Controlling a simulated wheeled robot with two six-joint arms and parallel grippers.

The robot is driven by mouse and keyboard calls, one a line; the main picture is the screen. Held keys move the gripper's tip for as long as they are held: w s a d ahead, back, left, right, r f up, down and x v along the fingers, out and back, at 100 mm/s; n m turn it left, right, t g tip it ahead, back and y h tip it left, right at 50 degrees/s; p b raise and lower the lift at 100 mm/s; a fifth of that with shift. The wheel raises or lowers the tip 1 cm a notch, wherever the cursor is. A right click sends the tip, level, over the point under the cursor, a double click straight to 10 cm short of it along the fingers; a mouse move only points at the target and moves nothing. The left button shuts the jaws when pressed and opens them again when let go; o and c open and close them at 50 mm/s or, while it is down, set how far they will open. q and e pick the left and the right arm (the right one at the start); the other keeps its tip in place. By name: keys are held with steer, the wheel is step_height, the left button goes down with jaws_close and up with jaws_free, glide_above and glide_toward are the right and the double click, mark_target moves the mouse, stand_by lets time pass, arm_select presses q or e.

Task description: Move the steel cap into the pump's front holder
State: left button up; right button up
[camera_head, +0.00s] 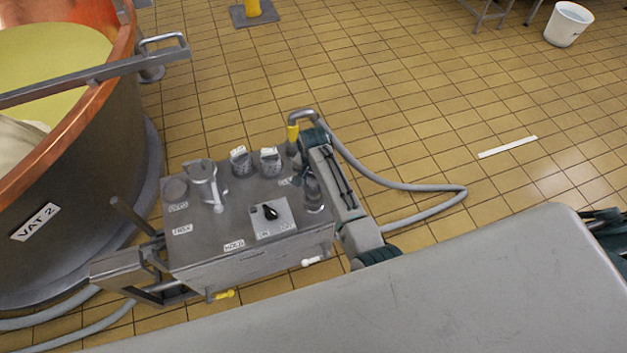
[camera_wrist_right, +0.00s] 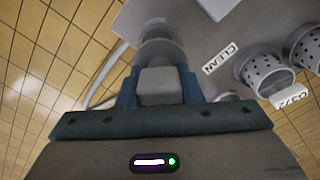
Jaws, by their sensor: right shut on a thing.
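My right arm reaches over the right side of the steel pump cart (camera_head: 215,225). Its gripper shows in the right wrist view (camera_wrist_right: 160,90), with its fingers shut on the square grey grip of the steel cap (camera_wrist_right: 160,82). Round grey metal shapes (camera_wrist_right: 158,28) show just beyond the grip; I cannot tell where cap ends and fitting begins. In the head view, a round stepped fitting (camera_head: 313,195) stands on the cart's right front corner, beside my wrist. The cap's underside is hidden, so I cannot tell whether it is seated. My left gripper is out of view.
Two perforated cups (camera_wrist_right: 265,72) with tags stand beside the CLEAN label (camera_wrist_right: 221,58). A pipe fitting (camera_head: 205,180) and a switch plate (camera_head: 271,217) are on the cart top. VAT 2 (camera_head: 75,195) stands left. A hose (camera_head: 410,187) loops right over open tiles.

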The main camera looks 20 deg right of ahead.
mark_target(313, 189)
steer(key=shift+f, duration=0.2)
steer(key=shift+f+b, duration=1.3)
steer(key=shift+f, duration=0.95)
steer(key=shift+f, duration=0.65)
steer(key=o, duration=1.2)
steer(key=shift+c, duration=0.2)
